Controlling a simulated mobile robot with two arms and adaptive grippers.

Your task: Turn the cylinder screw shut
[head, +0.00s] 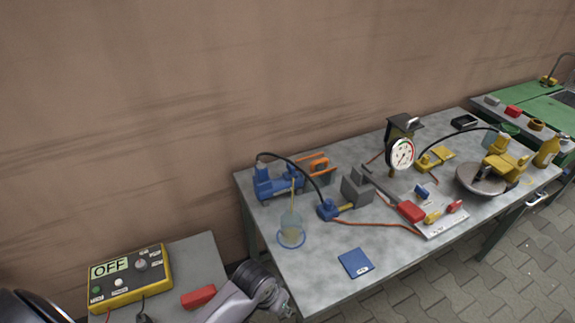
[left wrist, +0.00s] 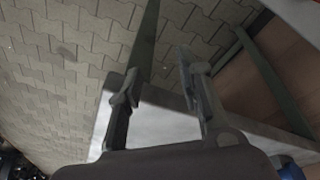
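A small blue cylinder-like part (head: 327,210) with a yellowish stub lies mid-table by a grey block, joined by a black hose to a blue pump-like device (head: 277,182). A similar small yellow part (head: 425,163) is hosed to a yellow device (head: 503,163) at the right. I cannot make out a screw on any of them. My left arm comes in at the bottom, by the workbench's near left corner. My left gripper (left wrist: 157,70) is open and empty in the left wrist view, with a table edge and floor beyond it. My right gripper is not in view.
The grey workbench (head: 310,279) holds a clear beaker (head: 291,229), a blue pad (head: 355,262), a dial gauge (head: 401,154) and a tray of coloured parts. A yellow box reading OFF (head: 131,277) and a red block (head: 198,296) are on a side table.

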